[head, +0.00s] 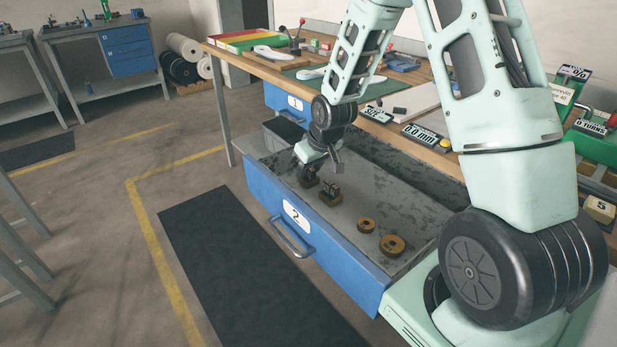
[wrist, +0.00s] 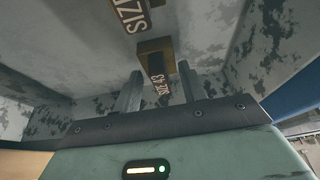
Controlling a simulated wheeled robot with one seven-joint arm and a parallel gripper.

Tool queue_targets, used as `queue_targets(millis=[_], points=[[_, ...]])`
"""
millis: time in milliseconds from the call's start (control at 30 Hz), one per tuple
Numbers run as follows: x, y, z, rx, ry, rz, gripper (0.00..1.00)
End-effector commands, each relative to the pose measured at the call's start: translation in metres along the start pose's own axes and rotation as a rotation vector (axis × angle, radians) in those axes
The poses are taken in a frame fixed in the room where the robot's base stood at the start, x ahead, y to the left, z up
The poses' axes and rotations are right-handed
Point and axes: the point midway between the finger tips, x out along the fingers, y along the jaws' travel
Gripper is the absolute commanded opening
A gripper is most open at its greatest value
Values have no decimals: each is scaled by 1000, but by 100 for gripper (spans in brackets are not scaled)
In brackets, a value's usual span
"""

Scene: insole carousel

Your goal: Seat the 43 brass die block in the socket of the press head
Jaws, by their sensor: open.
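The 43 brass die block (wrist: 157,64) shows in the wrist view with its dark label plate, just ahead of and between my open fingertips (wrist: 160,85). No grip on it shows. In the head view my gripper (head: 320,165) is low inside the open drawer, and the block under it (head: 307,181), partly hidden by it, appears to be the 43. A second block with a dark label (head: 331,195) stands just right of it; its plate shows at the top of the wrist view (wrist: 128,12), number cut off. I cannot make out the press head's socket.
The drawer marked 2 (head: 262,200) is pulled out, its walls around my gripper. Two round brass pieces (head: 366,225) (head: 392,245) lie farther right on its floor. The workbench (head: 250,68) above carries tools and displays. Green equipment (head: 597,148) stands at the right.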

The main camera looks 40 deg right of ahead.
Motion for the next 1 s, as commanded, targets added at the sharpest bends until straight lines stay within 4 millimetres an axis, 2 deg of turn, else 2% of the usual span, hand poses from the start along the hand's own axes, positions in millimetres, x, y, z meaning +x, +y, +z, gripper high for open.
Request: queue_targets(millis=[33,100,200,567,1000], points=[[0,0,0,0,0,0,42],[0,0,0,0,0,0,22],[0,0,0,0,0,0,0],[-6,0,-3,0,2,0,0],[-78,1,-33,-1,4,2,0]])
